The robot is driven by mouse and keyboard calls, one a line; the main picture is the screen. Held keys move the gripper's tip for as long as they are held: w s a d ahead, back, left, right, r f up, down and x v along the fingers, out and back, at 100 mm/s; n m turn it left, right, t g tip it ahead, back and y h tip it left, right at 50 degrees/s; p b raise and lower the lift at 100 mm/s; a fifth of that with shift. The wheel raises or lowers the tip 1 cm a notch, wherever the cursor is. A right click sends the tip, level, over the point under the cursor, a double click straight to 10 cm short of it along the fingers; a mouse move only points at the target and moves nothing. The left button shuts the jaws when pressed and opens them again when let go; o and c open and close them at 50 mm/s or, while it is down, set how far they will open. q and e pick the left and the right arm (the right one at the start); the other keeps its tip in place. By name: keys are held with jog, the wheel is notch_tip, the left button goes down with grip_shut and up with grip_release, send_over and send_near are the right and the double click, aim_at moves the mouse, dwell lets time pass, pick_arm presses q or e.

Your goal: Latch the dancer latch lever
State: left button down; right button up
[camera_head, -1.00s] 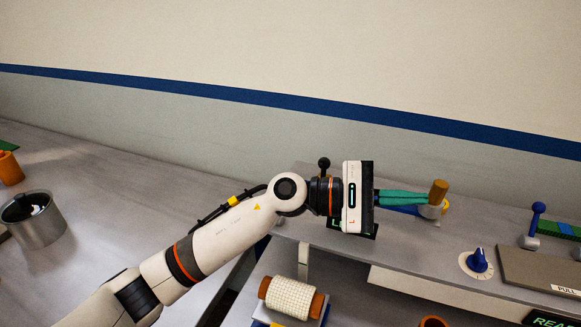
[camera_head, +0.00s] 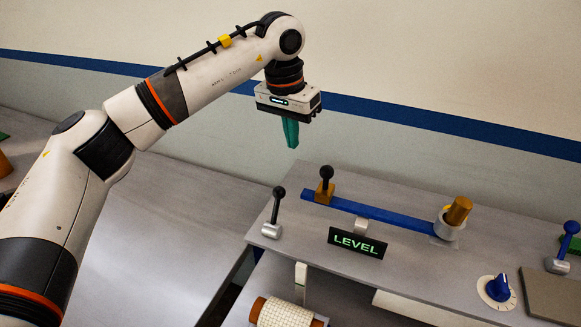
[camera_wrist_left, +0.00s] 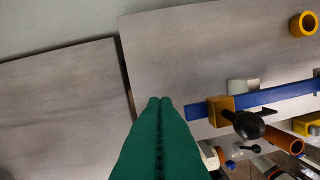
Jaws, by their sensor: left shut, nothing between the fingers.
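My left gripper (camera_head: 291,146) hangs fingers down in the air above the back left of the bench, shut and empty. Its green fingers (camera_wrist_left: 159,100) are pressed together in the left wrist view. A black-knobbed lever on a grey base (camera_head: 274,212) stands upright at the bench's left end. A blue bar (camera_head: 375,213) carries an orange block (camera_head: 324,192) with a black knob; block (camera_wrist_left: 220,110) and bar (camera_wrist_left: 280,97) lie right of the fingers in the wrist view. A blue-knobbed lever (camera_head: 566,245) stands far right. Which lever is the dancer latch is unclear. My right gripper is out of view.
A grey cup (camera_head: 449,229) holds a tilted orange-brown cylinder (camera_head: 458,211) at the bar's right end. A LEVEL sign (camera_head: 357,243), a blue dial (camera_head: 498,288) and a white roll (camera_head: 287,313) are nearby. The left tabletop (camera_head: 180,230) has clear room.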

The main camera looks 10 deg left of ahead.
aim_at(276, 208)
pick_arm(q)
jog(key=f+p, duration=0.1)
jog(key=f, duration=0.2)
jog(key=f+p, duration=0.1)
jog(key=f, duration=0.1)
jog(key=d+f+p, duration=0.1)
jog(key=f, duration=0.2)
jog(key=shift+f+p, duration=0.35)
jog(key=shift+p, duration=0.05)
jog(key=s, duration=0.1)
jog(key=s+a+p, duration=0.1)
jog(key=s+p, duration=0.1)
jog(key=shift+s+a+r, duration=0.1)
jog(key=shift+s+a, duration=0.2)
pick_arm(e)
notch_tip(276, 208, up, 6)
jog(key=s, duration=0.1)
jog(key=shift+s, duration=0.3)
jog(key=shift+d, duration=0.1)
